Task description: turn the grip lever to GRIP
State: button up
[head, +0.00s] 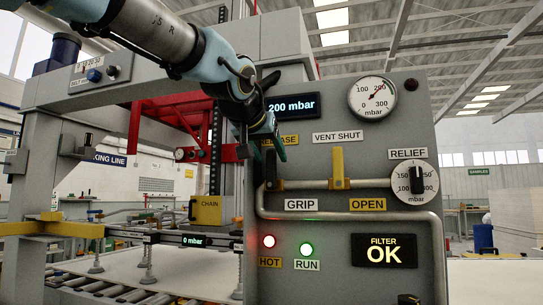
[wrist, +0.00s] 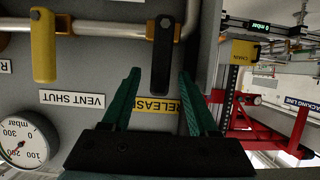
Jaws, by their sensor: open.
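The black grip lever (head: 270,168) stands upright on the pipe at the left of the grey panel, with its free end toward the RELEASE label. The GRIP label (head: 301,204) is below it. In the wrist view, which is upside down, the lever (wrist: 162,50) hangs from the pipe. My gripper (head: 267,140) is open in front of the panel's left edge, over part of the RELEASE label. In the wrist view its green fingers (wrist: 160,74) lie either side of the lever's free end; I cannot tell whether they touch it.
A yellow lever (head: 338,168) stands upright to the right, between VENT SHUT and OPEN. The RELIEF knob (head: 416,181) is farther right. A bent pipe rail (head: 350,215) runs below the levers. The red gantry frame (head: 160,115) is to the left.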

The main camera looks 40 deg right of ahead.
jog(key=shift+x, duration=1.1)
grip_shut()
dwell(0.7)
